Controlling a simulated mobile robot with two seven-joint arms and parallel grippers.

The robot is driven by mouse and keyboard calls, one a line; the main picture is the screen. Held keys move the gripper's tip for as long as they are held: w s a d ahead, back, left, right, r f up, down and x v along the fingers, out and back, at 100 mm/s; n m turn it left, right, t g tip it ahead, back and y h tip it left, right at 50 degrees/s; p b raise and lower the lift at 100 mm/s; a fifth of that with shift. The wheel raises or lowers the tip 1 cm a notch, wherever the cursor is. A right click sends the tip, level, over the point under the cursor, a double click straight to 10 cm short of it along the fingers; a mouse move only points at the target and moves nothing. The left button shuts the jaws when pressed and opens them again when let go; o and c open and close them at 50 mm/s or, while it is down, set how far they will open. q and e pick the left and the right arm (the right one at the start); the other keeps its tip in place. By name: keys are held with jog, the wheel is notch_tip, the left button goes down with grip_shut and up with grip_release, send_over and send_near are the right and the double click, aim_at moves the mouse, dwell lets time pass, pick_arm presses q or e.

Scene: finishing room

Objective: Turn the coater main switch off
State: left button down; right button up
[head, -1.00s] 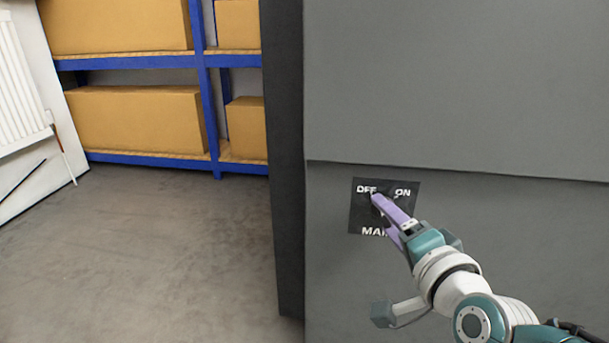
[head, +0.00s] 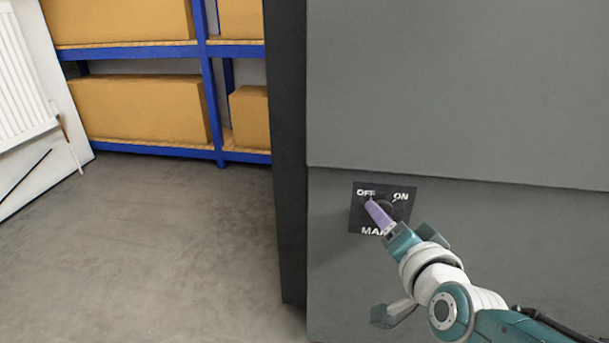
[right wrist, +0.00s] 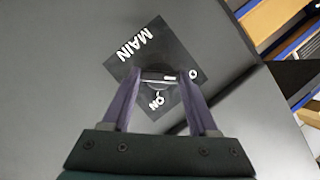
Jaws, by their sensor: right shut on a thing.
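The coater main switch is a black plate (head: 406,212) on the grey cabinet front, with OFF at upper left, ON at upper right and MAIN below, partly covered. In the right wrist view the plate (right wrist: 122,72) appears turned, with the dark knob (right wrist: 158,80) between my fingers. My left gripper is out of view.
The grey cabinet (head: 450,90) fills the right side, with a dark vertical edge (head: 289,150). Blue shelving (head: 212,110) with cardboard boxes (head: 140,110) stands behind. A white radiator (head: 22,80) is at far left. The floor (head: 160,240) at left is clear.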

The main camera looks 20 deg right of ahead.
jog(key=o, duration=1.4)
jog(key=p+v, duration=0.5)
jog(key=v, duration=0.5)
